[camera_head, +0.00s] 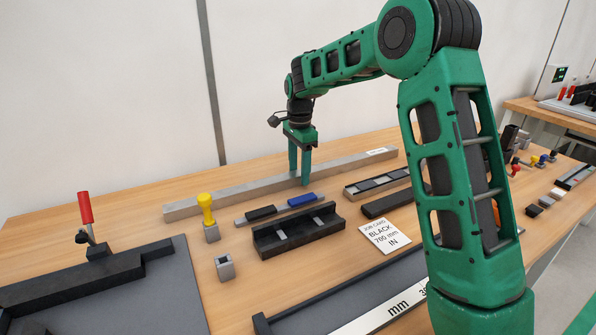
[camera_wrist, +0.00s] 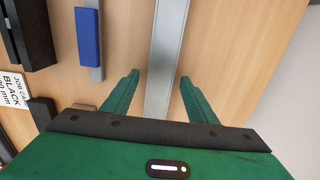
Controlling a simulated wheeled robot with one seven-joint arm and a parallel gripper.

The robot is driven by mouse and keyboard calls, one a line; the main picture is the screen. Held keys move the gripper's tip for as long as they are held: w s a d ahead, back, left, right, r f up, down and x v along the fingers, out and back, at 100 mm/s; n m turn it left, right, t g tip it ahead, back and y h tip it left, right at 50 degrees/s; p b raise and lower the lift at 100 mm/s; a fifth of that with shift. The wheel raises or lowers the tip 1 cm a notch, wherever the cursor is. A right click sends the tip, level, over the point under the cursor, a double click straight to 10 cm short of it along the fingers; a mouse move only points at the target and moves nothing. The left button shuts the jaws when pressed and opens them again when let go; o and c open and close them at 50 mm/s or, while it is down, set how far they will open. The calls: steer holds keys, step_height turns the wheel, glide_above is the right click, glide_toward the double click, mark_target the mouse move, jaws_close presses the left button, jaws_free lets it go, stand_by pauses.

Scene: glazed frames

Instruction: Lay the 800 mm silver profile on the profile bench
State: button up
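A long silver profile (camera_head: 240,192) lies along the back of the table, with a small white label near its right end that I cannot read. My gripper (camera_head: 299,180) points down at the profile's middle stretch. In the wrist view the profile (camera_wrist: 165,60) runs between the two green fingers of my gripper (camera_wrist: 159,78). The fingers are open, with a gap on each side of it. Two fixtures are in view: a grey plate with a black fence (camera_head: 165,292) at the left, and a dark rail with an mm scale (camera_head: 385,306) in front. I cannot tell which is the profile bench.
A red-handled clamp (camera_head: 86,212) stands at the left fence. A yellow-topped tool (camera_head: 207,212), a black slotted block (camera_head: 298,231) and black and blue handled pieces (camera_head: 300,200) lie before the profile.

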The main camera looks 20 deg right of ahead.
step_height(320, 180, up, 16)
steer(key=s+d+r+n, duration=0.1)
steer(key=s+d+n, duration=0.1)
steer(key=s+d, duration=0.7)
steer(key=s+d+f+n, duration=0.1)
steer(key=s+d, duration=0.3)
steer(key=s, duration=0.3)
steer(key=s+d+f+n, duration=0.2)
steer(key=s+d, duration=0.1)
steer(key=s, duration=0.4)
steer(key=s+f+n, duration=0.1)
steer(key=s+f, duration=0.2)
steer(key=s, duration=0.4)
steer(key=s+d+f+n, duration=0.1)
steer(key=s+f, duration=0.3)
steer(key=s, duration=0.4)
steer(key=s+f+n, duration=0.2)
steer(key=s+f, duration=0.2)
steer(key=s, duration=0.4)
steer(key=shift+s+d+f, duration=0.15)
steer(key=shift+s+d, duration=0.05)
steer(key=shift+d, duration=0.1)
